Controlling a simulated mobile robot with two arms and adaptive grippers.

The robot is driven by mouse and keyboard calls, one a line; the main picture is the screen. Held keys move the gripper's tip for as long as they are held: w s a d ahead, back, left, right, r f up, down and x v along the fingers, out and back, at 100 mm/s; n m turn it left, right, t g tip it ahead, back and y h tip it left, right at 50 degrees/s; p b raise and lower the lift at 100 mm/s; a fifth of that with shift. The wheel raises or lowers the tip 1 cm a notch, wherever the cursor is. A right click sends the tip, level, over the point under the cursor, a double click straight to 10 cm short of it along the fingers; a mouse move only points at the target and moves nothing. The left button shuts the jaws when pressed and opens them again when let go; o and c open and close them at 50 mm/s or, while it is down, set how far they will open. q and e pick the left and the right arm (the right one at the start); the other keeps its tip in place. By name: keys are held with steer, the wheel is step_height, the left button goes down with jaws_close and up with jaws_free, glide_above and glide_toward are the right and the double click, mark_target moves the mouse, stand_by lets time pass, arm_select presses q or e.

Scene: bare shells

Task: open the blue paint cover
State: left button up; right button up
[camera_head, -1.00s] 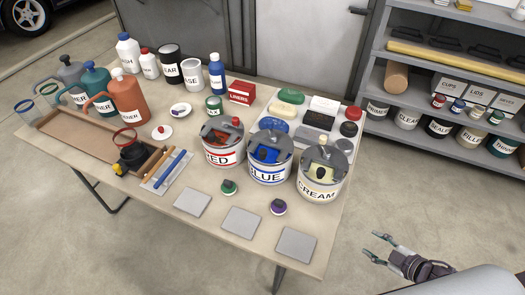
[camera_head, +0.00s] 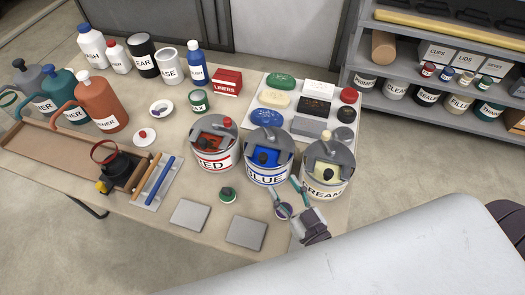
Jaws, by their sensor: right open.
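The blue paint can (camera_head: 264,175), lettered BLUE, stands between the red can (camera_head: 214,158) and the cream can (camera_head: 325,185) near the table's right side. Its top has a grey cover (camera_head: 266,138) with a blue panel bearing a dark knob (camera_head: 265,157) on the near side. Whether any part of the cover is raised is unclear. My right gripper (camera_head: 287,188) is open and empty, with its fingers pointing up at the near right side of the blue can, between it and the cream can. Whether a finger touches a can is unclear. My left gripper is out of view.
Sponges and blocks on a white tray (camera_head: 259,98) stand behind. Shelves (camera_head: 437,106) are at the back right.

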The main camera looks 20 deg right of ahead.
mark_target(265, 160)
steer(key=w, duration=0.3)
steer(key=w+a+p, duration=0.1)
steer(key=w, duration=0.2)
steer(key=w+a+p, duration=0.1)
steer(key=w, duration=0.3)
steer(key=shift+w+a, duration=0.1)
steer(key=shift+w, duration=0.2)
steer(key=shift+w+f, duration=0.1)
steer(key=shift+w, duration=0.1)
steer(key=c, duration=0.8)
jaws_close()
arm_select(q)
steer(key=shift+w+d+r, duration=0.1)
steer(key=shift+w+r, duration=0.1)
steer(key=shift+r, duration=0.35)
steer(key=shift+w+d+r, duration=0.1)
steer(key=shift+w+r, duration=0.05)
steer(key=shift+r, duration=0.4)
